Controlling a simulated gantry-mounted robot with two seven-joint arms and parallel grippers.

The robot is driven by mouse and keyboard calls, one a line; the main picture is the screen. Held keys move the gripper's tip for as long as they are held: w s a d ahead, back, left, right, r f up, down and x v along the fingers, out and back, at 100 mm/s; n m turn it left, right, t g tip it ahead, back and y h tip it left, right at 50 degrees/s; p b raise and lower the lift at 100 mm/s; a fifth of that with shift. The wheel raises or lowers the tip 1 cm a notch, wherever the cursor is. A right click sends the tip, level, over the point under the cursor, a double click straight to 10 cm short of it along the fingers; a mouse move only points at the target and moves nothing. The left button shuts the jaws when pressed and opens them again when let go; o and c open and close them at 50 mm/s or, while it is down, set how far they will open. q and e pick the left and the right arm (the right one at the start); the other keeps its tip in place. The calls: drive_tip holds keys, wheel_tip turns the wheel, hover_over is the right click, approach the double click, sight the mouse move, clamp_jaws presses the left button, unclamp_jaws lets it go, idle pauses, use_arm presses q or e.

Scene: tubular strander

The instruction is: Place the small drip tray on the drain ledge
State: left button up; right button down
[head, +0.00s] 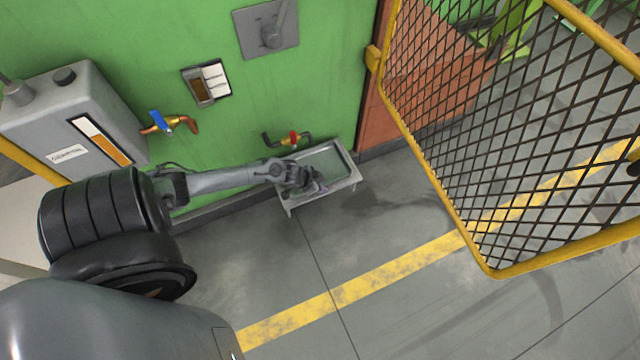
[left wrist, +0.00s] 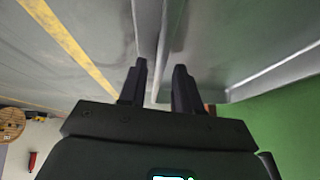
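A shallow grey rectangular metal tray (head: 345,183) with a raised rim and a greenish inside sits low at the foot of the green wall, under a red-handled tap. I cannot tell the small drip tray apart from the drain ledge here. My left gripper (head: 314,187) is at the tray's near left side and covers part of it. In the left wrist view my two dark fingers (left wrist: 159,84) stand apart, with a thin grey metal rim (left wrist: 160,40) running between them. A gap shows beside the rim, so the fingers look open around it. My right gripper is not in view.
The red-handled tap (head: 293,138) is just above the tray. A grey tank (head: 75,120) with a blue-handled tap (head: 170,123) is at the left. A yellow-framed mesh gate (head: 500,150) stands at the right. The grey floor (head: 390,230) in front is clear, with a yellow stripe.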

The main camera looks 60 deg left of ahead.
use_arm(q)
drive_tip(key=shift+r, duration=0.1)
drive_tip(key=shift+s+r, duration=0.1)
drive_tip(key=shift+r, duration=0.1)
drive_tip(key=p+v, duration=0.8)
drive_tip(key=v, duration=0.3)
drive_tip(key=s+d+r+g, duration=0.1)
drive_tip(key=d+r, duration=0.4)
drive_tip(key=d, duration=0.4)
drive_tip(key=s+d+r, duration=0.1)
drive_tip(key=d+r, duration=0.4)
drive_tip(key=d, duration=0.5)
drive_tip(key=s+d+r+g, duration=0.1)
drive_tip(key=s+d+r, duration=0.1)
drive_tip(key=r, duration=0.4)
drive_tip(key=s+d+r+g, duration=0.1)
drive_tip(key=s+d+r, duration=0.1)
drive_tip(key=d+r, duration=0.2)
drive_tip(key=shift+v, duration=1.1)
drive_tip(key=shift+d, duration=0.15)
